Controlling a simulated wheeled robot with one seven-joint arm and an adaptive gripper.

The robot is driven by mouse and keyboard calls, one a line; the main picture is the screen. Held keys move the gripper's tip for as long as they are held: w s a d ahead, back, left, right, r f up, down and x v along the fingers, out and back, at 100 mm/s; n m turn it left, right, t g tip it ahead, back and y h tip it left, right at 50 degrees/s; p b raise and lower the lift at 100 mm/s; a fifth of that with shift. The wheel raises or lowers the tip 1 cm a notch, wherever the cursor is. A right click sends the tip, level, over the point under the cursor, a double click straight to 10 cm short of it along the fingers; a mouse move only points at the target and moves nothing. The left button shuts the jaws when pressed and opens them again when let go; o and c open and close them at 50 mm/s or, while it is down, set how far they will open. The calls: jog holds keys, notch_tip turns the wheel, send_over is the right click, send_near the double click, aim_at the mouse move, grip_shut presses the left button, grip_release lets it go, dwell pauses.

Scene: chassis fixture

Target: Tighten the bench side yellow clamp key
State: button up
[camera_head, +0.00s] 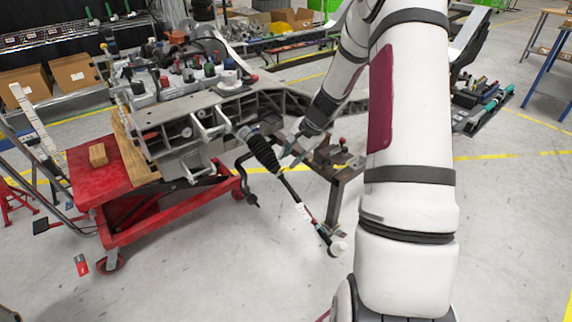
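My white arm comes down over the right half of the view, and its far end reaches to the grey chassis (200,108). My gripper (293,150) is small and dark there, close to the axle shaft (290,185) with its black ribbed boot. I cannot tell whether its fingers are open or shut, or whether they touch anything. A small metal bench (352,172) stands just right of the gripper, with clamp-like parts and a reddish knob (341,141) on it. I cannot make out a yellow clamp key; it may be hidden or too small.
A red cart (97,182) carries the chassis, with a wooden block (98,154) on its top. The axle shaft slants down toward the floor in front of the bench. The grey floor in the foreground is mostly clear.

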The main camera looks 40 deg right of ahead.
jog(key=v, duration=0.7)
jog(key=shift+r, duration=0.1)
